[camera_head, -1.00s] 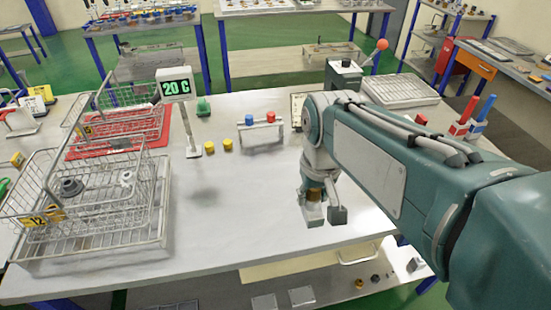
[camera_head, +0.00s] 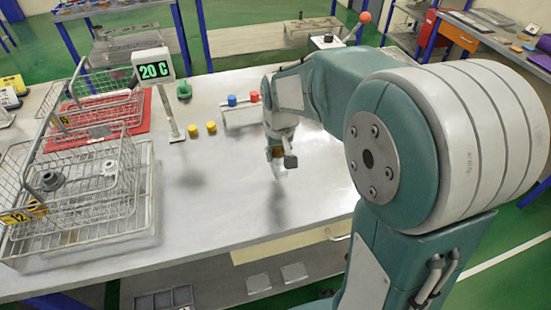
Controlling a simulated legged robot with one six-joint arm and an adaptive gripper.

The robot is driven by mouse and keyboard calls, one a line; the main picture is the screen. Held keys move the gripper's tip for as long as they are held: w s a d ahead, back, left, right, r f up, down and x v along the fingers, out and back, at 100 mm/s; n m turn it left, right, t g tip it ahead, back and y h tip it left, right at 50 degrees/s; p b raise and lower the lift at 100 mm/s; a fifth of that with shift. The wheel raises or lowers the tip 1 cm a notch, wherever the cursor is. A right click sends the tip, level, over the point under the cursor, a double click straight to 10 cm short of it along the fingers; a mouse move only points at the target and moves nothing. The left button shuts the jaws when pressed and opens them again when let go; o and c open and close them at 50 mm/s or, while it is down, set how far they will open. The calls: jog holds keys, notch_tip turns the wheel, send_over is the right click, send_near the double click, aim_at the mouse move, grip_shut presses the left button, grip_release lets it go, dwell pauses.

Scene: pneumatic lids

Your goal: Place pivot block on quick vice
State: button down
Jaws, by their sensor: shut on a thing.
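My gripper (camera_head: 281,168) points down above the bare middle of the table. It is shut on a small part, of which only a brownish bit (camera_head: 277,152) shows between the fingers; I take it for the pivot block, but its shape is mostly hidden. At the back edge stands a dark green device with a red-ball lever (camera_head: 364,18), likely the quick vice. Its body (camera_head: 324,41) is partly hidden behind my arm. My gripper is apart from it, nearer the front and to its left.
Wire baskets (camera_head: 100,205) holding grey parts fill the table's left side, with a red mat (camera_head: 110,118) behind. The table's middle is clear.

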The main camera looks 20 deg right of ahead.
aim_at(276, 162)
jog(key=shift+w+f, duration=0.45)
jog(key=shift+f, duration=0.1)
jog(key=shift+w+f, duration=0.15)
jog(key=shift+f, duration=1.5)
jog(key=shift+f, duration=0.15)
jog(key=shift+c, duration=1.5)
grip_release()
